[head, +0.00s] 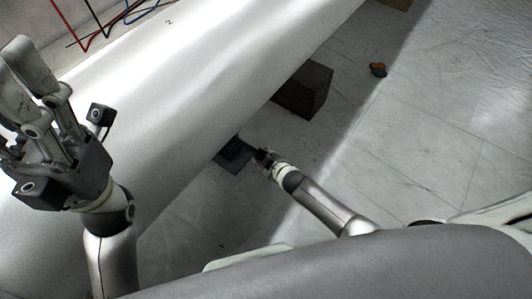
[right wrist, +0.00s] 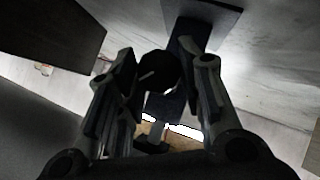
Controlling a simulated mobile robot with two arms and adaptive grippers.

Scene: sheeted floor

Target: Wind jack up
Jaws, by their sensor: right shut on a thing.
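The jack (head: 232,158) is dark and stands on the floor at the lower edge of a large white cylindrical body. In the right wrist view, the jack's flat dark plate (right wrist: 222,12) and post show, with a dark round part (right wrist: 160,72) between my fingers. My right gripper (head: 263,157) reaches the jack from the right; in its wrist view the gripper (right wrist: 163,85) is shut on that round part. The jack's upper end is hidden under the white body. My left gripper (head: 24,65) is raised at the left, fingers up, apart and empty, far from the jack.
The white body (head: 190,90) crosses the view and overhangs the jack. A dark block (head: 304,92) stands under it, beyond the jack. Red and black cables (head: 85,38) show top left.

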